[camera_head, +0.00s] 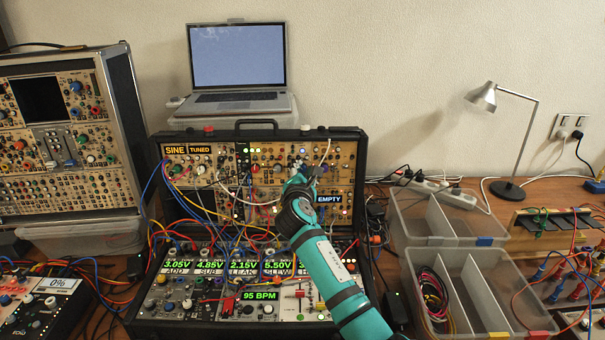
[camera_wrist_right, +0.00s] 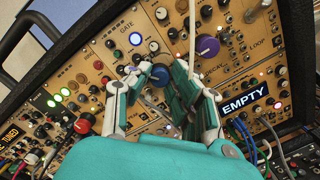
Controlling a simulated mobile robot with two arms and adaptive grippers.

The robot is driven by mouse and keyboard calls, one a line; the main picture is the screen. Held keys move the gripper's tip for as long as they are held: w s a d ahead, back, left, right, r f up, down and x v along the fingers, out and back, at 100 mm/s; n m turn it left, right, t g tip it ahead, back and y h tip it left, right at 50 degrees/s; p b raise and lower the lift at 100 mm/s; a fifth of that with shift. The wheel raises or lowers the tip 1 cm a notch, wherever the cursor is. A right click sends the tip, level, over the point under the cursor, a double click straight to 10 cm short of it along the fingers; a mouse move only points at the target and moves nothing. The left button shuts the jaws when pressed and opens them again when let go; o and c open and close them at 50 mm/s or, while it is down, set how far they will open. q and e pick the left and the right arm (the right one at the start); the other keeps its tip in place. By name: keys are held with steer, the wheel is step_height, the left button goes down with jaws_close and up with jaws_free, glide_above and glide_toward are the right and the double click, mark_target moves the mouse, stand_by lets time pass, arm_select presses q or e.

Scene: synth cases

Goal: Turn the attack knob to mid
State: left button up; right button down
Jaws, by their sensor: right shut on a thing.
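In the wrist view, a dark blue knob (camera_wrist_right: 160,75) sits on the tan synth panel, between the fingertips of my right gripper (camera_wrist_right: 161,73). The gripper is shut on this knob from both sides. The fingers partly cover the panel around it, and I cannot read a label or the knob's pointer. A purple knob (camera_wrist_right: 207,46) stands just to the right, with "DECAY" printed below it. In the head view my right gripper (camera_head: 301,176) reaches the upper right panel of the open synth case (camera_head: 355,145) and hides the knob. My left gripper is not in view.
A white cable (camera_wrist_right: 191,30) runs down close to the right finger. An "EMPTY" display (camera_head: 329,199) is beside the gripper. Patch cables (camera_head: 205,222) crowd the case's left half. A laptop (camera_head: 238,62) stands behind, and clear bins (camera_head: 440,225) are at right.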

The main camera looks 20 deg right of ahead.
steer(key=m, duration=0.4)
steer(key=shift+f, duration=0.1)
steer(key=shift+m+g+b, duration=0.4)
steer(key=shift+m+b, duration=0.1)
steer(key=shift+m, duration=1.5)
steer(key=c, duration=1.2)
jaws_free()
steer(key=shift+s, duration=0.1)
